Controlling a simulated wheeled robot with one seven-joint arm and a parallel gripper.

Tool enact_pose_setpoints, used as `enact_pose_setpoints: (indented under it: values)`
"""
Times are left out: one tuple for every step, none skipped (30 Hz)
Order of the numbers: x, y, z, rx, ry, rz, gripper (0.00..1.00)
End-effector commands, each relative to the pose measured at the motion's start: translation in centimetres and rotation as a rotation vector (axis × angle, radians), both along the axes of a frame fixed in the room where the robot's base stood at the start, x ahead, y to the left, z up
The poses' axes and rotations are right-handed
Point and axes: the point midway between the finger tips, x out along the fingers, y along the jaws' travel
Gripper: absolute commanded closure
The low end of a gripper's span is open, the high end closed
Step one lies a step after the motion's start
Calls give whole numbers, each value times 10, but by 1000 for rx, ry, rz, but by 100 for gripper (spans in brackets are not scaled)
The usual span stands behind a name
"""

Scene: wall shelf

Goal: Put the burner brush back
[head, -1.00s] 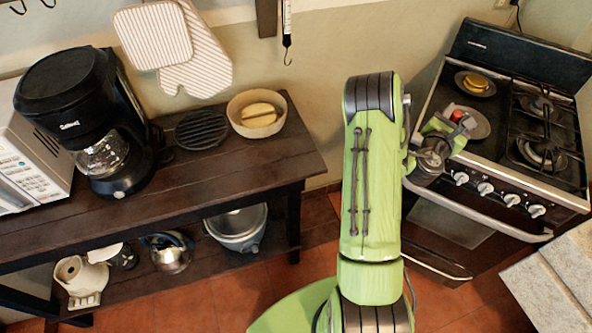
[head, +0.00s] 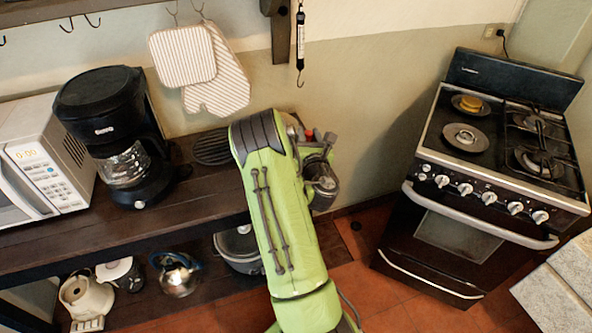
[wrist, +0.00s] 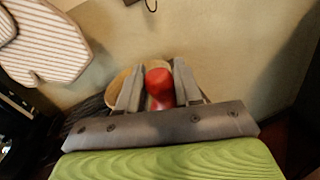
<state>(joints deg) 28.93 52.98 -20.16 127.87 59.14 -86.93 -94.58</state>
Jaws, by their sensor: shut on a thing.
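My gripper (wrist: 158,84) is shut on a red-topped object, apparently the burner brush (wrist: 159,90), in the wrist view. Only its rounded red end shows; the rest is hidden. In the head view, my gripper (head: 306,138) is beyond my arm near the right end of the dark wooden table (head: 215,205), with a bit of the red brush (head: 309,134) showing. In the wrist view, the rim of a tan bowl (wrist: 117,84) shows behind the fingers. In the head view my arm hides this bowl. I cannot tell the brush's height above it.
A black round grate (head: 211,147) lies on the table, partly behind my arm. The coffee maker (head: 118,135) and microwave (head: 45,160) stand left. Striped mitts (head: 215,80) and a hanging scale (head: 300,40) are on the wall. The stove (head: 490,150) is right, with open floor between.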

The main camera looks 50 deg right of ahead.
Motion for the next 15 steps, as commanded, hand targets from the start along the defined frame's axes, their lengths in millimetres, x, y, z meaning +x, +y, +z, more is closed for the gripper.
enact_pose_setpoints:
  values:
    - [-1, -1, -22, 2, -1, -2, 96]
    - [-1, -1, -28, 2, -2, -2, 96]
    - [-1, -1, -34, 2, -1, -2, 96]
    - [-1, -1, -38, 2, -1, -2, 96]
    - [0, 0, -40, 1, 0, -2, 96]
    - [0, 0, -45, 1, -1, -1, 96]
    - [-1, -1, -50, 1, 0, -2, 96]
    - [-1, -1, -55, 2, -1, -3, 96]
    - [-1, -1, -63, 2, -1, -3, 96]
    - [-1, -1, -69, 2, -1, -3, 96]
    - [-1, -1, -73, 2, 0, -3, 96]
    - [-1, 0, -77, 2, -1, -2, 96]
    - [0, 0, -79, 1, 0, -2, 96]
    - [0, 0, -79, 0, 0, -1, 96]
    - [0, 0, -78, 0, 0, 0, 96]
